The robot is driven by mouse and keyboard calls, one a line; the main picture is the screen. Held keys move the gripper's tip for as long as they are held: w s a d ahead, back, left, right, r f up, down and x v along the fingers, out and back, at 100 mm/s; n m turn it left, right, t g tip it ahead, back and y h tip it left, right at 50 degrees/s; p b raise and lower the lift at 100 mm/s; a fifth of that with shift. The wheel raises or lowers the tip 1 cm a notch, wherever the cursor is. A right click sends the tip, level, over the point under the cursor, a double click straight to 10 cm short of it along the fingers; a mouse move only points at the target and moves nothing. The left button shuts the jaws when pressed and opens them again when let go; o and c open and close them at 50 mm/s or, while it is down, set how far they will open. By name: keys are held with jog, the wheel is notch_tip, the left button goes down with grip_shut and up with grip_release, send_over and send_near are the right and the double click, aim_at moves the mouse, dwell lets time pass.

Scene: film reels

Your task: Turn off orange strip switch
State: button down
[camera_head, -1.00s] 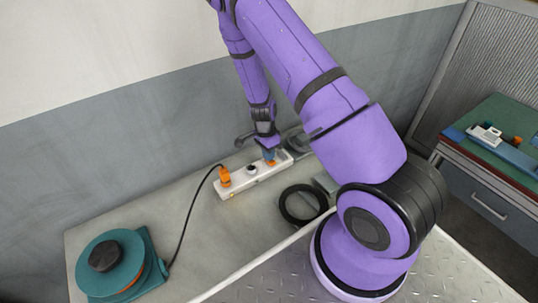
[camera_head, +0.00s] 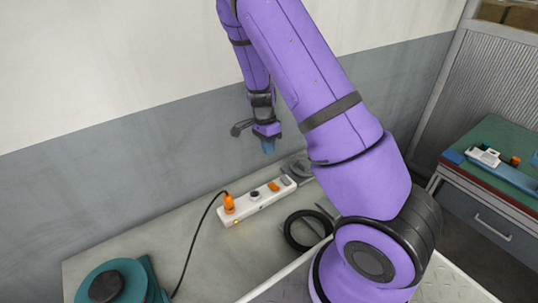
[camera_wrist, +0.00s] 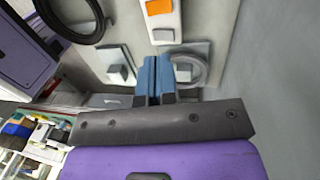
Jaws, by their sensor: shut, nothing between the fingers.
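The white power strip (camera_head: 262,205) lies on the grey bench top, with an orange plug (camera_head: 229,204) and a black knob (camera_head: 254,194) on it. Its orange switch (camera_head: 273,186) is near the right end; it also shows at the top edge of the wrist view (camera_wrist: 158,7). Whether the switch is tipped on or off is too small to tell. A small orange glow (camera_head: 236,221) shows on the strip's front left. My gripper (camera_head: 268,147) is shut and empty, raised above and apart from the strip. Its blue fingers (camera_wrist: 153,80) are together in the wrist view.
A black cable runs from the plug toward a teal reel (camera_head: 108,285) at front left. A black ring (camera_head: 307,231) lies in front of the strip. A grey round part (camera_head: 298,168) sits behind its right end. A green-topped cabinet (camera_head: 510,130) stands at right.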

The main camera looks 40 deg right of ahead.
aim_at(275, 187)
jog(key=shift+r, duration=0.1)
dwell(0.3)
jog(key=shift+s+a, duration=0.1)
jog(key=shift+s, duration=0.6)
jog(key=f, duration=0.4)
jog(key=s+f, duration=0.1)
jog(key=f, duration=0.4)
jog(key=s+f, duration=0.1)
jog(key=f, duration=0.3)
jog(key=shift+s+f, duration=0.2)
jog(key=shift+f, duration=0.15)
jog(key=shift+s+f, duration=0.15)
jog(key=shift+f, duration=0.1)
